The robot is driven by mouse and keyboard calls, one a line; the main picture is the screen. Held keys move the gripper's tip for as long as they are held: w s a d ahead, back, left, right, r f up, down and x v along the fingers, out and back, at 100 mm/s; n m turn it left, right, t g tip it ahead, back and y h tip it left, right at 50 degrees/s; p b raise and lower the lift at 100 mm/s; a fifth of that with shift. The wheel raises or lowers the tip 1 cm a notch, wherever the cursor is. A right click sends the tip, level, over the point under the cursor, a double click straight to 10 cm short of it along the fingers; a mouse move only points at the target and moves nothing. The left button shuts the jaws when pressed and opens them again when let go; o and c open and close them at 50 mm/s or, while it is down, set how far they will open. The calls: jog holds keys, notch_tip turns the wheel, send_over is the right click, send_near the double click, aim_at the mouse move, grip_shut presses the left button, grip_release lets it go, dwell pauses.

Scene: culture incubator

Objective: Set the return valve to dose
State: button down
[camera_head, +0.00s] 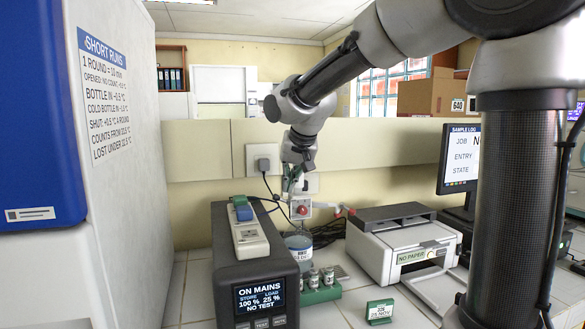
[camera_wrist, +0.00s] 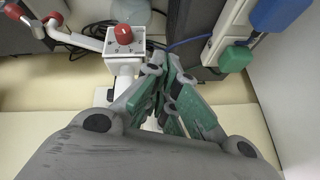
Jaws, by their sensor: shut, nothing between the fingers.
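A white fitting with a red knob (camera_head: 301,209) stands above a blue-grey labelled container (camera_head: 299,245) at the back of the bench. A white arm with a red-ended handle (camera_head: 345,210) reaches from it to the right. In the wrist view the red knob (camera_wrist: 123,34) sits on a white plate, and the red-ended handle (camera_wrist: 50,22) is at the upper left.
A dark power unit (camera_head: 255,270) reading "ON MAINS" carries a socket strip with blue and green plugs, left of the fitting. A printer (camera_head: 400,245) stands at right. Several small vials (camera_head: 312,280) stand in a green rack in front. Cables run behind.

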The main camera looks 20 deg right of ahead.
aim_at(281, 200)
jog(key=x, duration=0.2)
jog(key=a+x, duration=0.1)
jog(key=x, duration=0.2)
jog(key=shift+w+a+f, duration=0.1)
jog(key=shift+w+a, duration=0.05)
jog(key=shift+w, duration=0.2)
jog(key=shift+a, duration=0.1)
jog(key=shift+f+h, duration=0.15)
jog(key=shift+h, duration=0.45)
